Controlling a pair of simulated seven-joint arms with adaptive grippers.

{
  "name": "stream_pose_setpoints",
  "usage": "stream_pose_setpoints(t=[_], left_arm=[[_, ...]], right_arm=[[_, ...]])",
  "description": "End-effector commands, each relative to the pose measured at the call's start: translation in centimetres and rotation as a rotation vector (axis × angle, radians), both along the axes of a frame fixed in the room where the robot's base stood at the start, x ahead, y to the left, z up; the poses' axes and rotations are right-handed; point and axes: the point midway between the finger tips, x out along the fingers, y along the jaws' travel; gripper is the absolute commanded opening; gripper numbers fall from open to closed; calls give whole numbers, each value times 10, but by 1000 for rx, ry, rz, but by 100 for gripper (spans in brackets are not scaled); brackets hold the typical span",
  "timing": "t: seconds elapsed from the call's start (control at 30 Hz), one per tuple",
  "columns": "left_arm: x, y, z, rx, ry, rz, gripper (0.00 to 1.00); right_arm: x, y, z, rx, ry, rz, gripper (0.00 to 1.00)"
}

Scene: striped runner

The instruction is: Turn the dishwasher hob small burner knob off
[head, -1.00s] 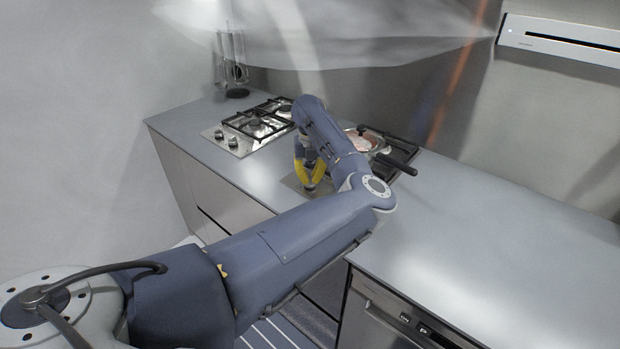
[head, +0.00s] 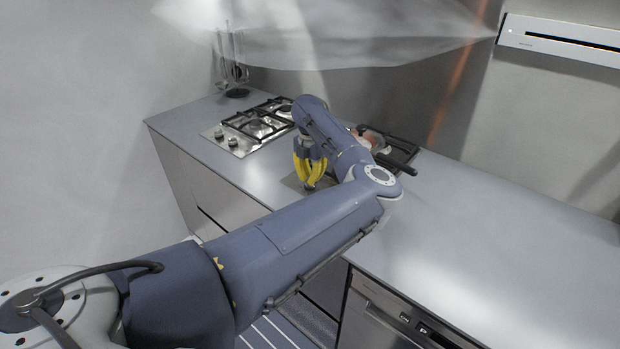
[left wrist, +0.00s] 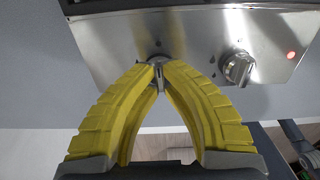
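My left gripper (head: 309,184) has yellow fingers and is at the front of the right-hand hob (head: 294,183), mostly behind my arm in the head view. In the left wrist view, the left gripper (left wrist: 159,68) has its fingertips drawn together on a small metal knob (left wrist: 158,60) on the steel panel (left wrist: 195,30); the tips hide most of that knob. A second metal knob (left wrist: 237,67) stands to its right, untouched. A red light (left wrist: 291,55) glows right of it. I cannot read the knob markings. My right gripper is not in view.
A pan with a black handle (head: 397,164) sits on the right-hand hob, near my arm. Another hob (head: 257,125) with two front knobs is at the left. The dishwasher (head: 385,318) is below the counter. The right counter (head: 490,240) is clear.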

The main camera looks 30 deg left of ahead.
Motion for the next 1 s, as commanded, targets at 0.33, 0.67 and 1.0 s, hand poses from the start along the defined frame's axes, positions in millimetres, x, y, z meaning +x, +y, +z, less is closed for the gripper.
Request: stream_pose_setpoints(t=[0.33,0.67,1.0], left_arm=[[0,0,0,-1,0,-55,0],[0,0,0,0,0,-57,0],[0,0,0,0,0,-56,31]], right_arm=[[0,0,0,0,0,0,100],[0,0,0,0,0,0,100],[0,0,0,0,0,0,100]])
